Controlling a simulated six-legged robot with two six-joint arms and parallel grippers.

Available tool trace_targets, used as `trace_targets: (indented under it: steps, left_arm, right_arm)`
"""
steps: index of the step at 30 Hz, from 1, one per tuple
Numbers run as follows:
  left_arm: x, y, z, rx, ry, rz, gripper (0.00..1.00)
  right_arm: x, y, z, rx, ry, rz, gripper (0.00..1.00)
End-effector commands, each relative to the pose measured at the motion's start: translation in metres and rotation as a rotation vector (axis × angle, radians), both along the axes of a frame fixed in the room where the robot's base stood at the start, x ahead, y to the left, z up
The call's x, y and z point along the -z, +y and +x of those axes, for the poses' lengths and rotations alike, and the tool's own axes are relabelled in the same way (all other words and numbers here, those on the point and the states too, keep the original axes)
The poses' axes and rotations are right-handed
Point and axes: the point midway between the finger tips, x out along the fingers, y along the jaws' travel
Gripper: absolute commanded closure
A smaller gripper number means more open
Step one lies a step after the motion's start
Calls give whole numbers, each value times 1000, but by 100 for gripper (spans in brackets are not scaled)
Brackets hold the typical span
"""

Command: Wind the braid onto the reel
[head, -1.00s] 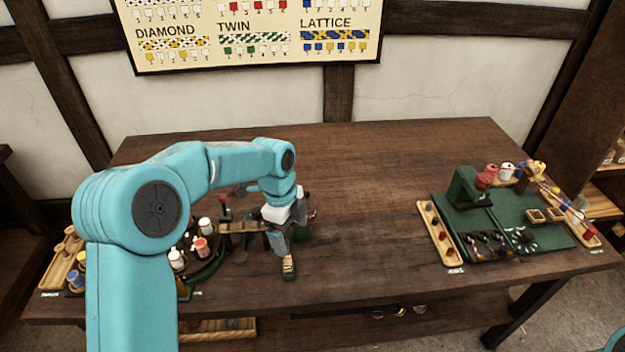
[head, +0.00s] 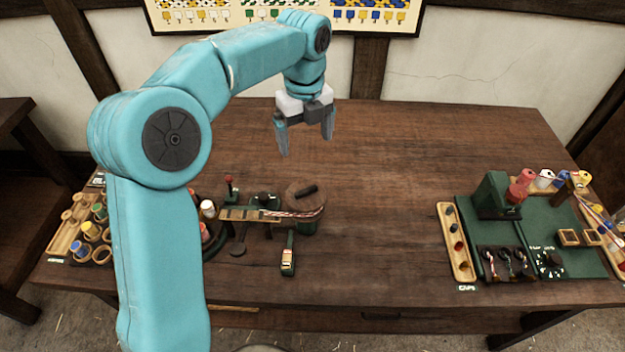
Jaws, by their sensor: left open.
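The reel (head: 301,190) stands left of the table's middle. It has a round brown top with a dark handle and a green lower part. The red-and-white braid (head: 285,215) runs from a wooden guide strip (head: 238,214) to the reel and lies along its near side. How far it goes round the back I cannot tell. My left gripper (head: 305,144) is open and empty, raised above and behind the reel, fingers pointing down, apart from it. My right gripper is not in view.
A small green-and-wood block (head: 288,254) lies in front of the reel. Wooden trays with spools (head: 97,230) stand at left, partly behind my arm. A green mat (head: 565,240) with tools and spools lies at right. The table's middle is clear.

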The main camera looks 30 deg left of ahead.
Motion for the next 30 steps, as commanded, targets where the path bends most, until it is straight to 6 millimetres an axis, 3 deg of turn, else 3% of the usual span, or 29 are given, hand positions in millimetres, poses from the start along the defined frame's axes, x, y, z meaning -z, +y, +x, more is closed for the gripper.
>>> trace_targets:
  steps: [12, 18, 24, 30]
  left_arm:
    - [95, -3, -5, -1, 6, -1, 8]
    - [133, -4, -2, 1, 4, -1, 8]
    - [151, -4, 1, 0, 0, -1, 8]
    - [154, -4, 2, 1, -1, 0, 8]
  right_arm:
    - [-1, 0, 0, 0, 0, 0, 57]
    - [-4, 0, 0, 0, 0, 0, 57]
    - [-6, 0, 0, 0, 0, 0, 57]
    - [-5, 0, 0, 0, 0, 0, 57]
